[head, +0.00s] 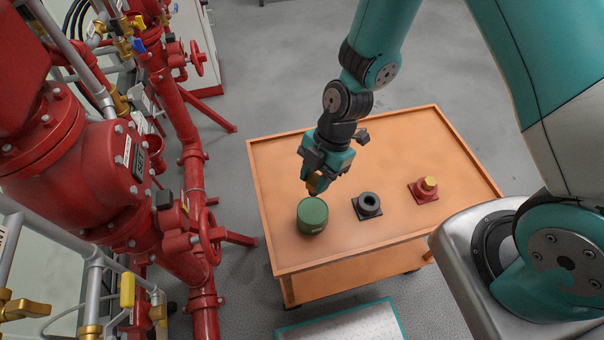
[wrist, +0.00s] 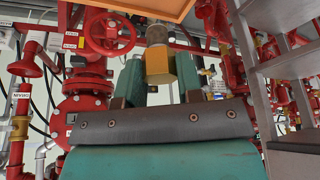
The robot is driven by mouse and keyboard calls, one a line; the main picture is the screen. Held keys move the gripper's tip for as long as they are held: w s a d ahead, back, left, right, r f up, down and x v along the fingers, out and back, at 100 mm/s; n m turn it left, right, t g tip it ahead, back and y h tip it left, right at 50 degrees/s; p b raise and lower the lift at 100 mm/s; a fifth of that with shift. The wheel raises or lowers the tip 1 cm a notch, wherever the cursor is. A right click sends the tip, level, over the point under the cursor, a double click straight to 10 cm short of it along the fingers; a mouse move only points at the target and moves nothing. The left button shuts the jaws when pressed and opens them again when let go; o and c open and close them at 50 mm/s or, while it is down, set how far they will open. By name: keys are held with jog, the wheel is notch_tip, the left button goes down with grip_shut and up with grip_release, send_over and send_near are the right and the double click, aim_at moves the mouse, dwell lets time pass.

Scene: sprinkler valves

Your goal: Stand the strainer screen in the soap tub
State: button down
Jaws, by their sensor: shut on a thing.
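My gripper (head: 316,178) is shut on a small part with a gold block and a grey cylindrical end, which I take to be the strainer screen (head: 318,184). In the wrist view the screen (wrist: 157,62) sits between the two teal fingers (wrist: 158,80), grey end pointing away from the gripper. A round green tub (head: 312,216), which I take to be the soap tub, stands on the orange table just below the gripper. The screen's dark lower end shows at the tub's far rim; I cannot tell whether it touches or is inside.
The orange table (head: 400,139) also bears a black ring-shaped fitting (head: 367,205) on a square plate right of the tub. Farther right is a red base with a yellow top (head: 427,189). Red pipework and valves (head: 190,180) stand left. The table's back is clear.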

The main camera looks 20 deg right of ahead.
jog(key=shift+w+d, duration=0.1)
jog(key=shift+d, duration=0.05)
jog(key=b, duration=0.7)
send_over(315, 201)
jog(key=s, duration=0.2)
notch_tip(315, 201, down, 8)
jog(key=shift+a, duration=0.4)
jog(key=shift+f+b, duration=0.1)
jog(key=shift+b, duration=0.45)
dwell(0.4)
jog(key=shift+f+b, duration=0.3)
jog(key=shift+f+b, duration=1.25)
jog(key=shift+f, duration=0.2)
jog(key=c, duration=0.7)
grip_release()
jog(key=shift+r, duration=0.2)
jog(key=p+v, duration=0.5)
jog(key=v, duration=0.2)
jog(key=shift+d+r, duration=0.15)
jog(key=shift+r, duration=0.2)
